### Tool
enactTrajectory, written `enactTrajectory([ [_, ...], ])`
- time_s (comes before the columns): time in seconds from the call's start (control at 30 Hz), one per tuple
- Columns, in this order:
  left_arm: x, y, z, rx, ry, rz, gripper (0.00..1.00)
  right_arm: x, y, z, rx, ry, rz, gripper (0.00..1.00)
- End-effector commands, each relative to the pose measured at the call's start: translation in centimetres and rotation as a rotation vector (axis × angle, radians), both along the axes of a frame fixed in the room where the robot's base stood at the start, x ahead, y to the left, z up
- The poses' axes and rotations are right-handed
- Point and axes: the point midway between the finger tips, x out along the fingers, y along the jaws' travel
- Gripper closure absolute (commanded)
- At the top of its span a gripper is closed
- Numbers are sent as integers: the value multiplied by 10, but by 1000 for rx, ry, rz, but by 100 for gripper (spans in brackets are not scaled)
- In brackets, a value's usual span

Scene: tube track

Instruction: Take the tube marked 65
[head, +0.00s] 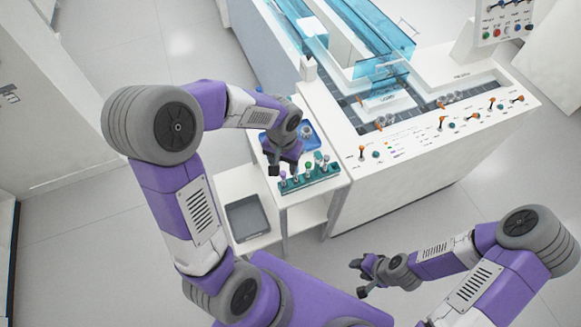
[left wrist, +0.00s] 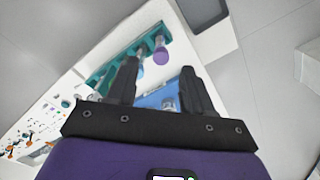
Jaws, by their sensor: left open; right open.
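A teal rack (head: 311,180) with several capped tubes stands on the white side table; it also shows in the left wrist view (left wrist: 98,79). Caps are purple, blue, green and pale; a purple-capped tube (left wrist: 161,54) is clearest. No number is readable, so I cannot tell which tube is marked 65. My left gripper (head: 283,169) is open above the rack's left end; its fingers (left wrist: 160,82) show nothing between them in their grip. My right gripper (head: 358,279) is open and empty over the floor, away from the table.
A blue tray (head: 314,132) lies behind the rack, with a small clear vessel in it. A dark grey bin (head: 248,218) sits on the lower shelf at left. The white machine (head: 420,150) with orange levers and blue clear covers stands to the right.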

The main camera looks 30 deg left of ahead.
Motion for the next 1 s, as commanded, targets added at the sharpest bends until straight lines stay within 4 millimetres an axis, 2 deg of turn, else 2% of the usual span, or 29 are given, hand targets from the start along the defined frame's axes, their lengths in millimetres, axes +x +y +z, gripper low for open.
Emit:
enactTrajectory([
  [0.43, -1, 0, -61, -1, 4, -2, 49, 0, 0, -18, 0, 1, -1, 57],
  [0.57, -1, 0, -69, -1, 3, -1, 49, 0, 0, -20, 0, 0, 0, 57],
  [0.77, 0, 0, -68, -1, 1, -1, 49, 0, 0, -19, 0, 0, 0, 57],
  [1.0, 0, 0, -68, -1, 1, -1, 84, 0, 0, -19, 0, 0, 0, 57],
])
